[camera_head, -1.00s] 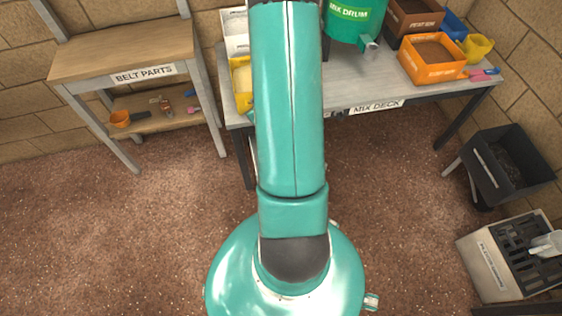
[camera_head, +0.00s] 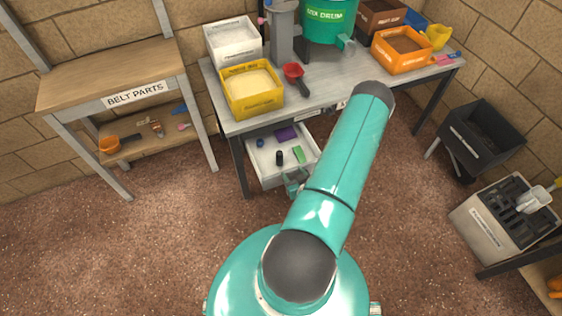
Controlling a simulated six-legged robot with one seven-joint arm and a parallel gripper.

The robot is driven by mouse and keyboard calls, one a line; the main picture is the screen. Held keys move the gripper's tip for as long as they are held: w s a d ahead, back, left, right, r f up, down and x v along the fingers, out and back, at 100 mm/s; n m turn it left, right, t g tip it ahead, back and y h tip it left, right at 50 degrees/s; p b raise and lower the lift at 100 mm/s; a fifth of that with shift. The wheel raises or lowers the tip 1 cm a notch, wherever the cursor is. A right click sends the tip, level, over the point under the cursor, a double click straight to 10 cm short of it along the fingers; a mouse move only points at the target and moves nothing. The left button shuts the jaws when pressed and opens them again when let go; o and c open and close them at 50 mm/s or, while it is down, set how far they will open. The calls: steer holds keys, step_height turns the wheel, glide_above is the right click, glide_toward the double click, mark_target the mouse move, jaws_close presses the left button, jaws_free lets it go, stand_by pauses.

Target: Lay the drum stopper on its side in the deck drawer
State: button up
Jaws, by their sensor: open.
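The deck drawer (camera_head: 268,178) is open under the mix deck, a pale tray pulled out toward me. In it lie a small black piece (camera_head: 279,158), a green piece (camera_head: 299,154), a blue piece (camera_head: 260,143) and a purple block (camera_head: 286,134). I cannot tell for sure which is the drum stopper; the black piece is a short, dark cylinder-like shape, and its pose is too small to tell. My gripper (camera_head: 292,184) is small and partly hidden by my arm, at the drawer's front edge. It is open, with nothing seen in it.
The belt parts bench (camera_head: 105,75) is at left. Dark and pale bins stand at right. Floor is clear.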

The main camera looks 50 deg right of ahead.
glide_toward(281, 156)
steer(key=x, duration=0.4)
steer(key=shift+x, duration=2.7)
jaws_close()
steer(key=shift+r, duration=0.1)
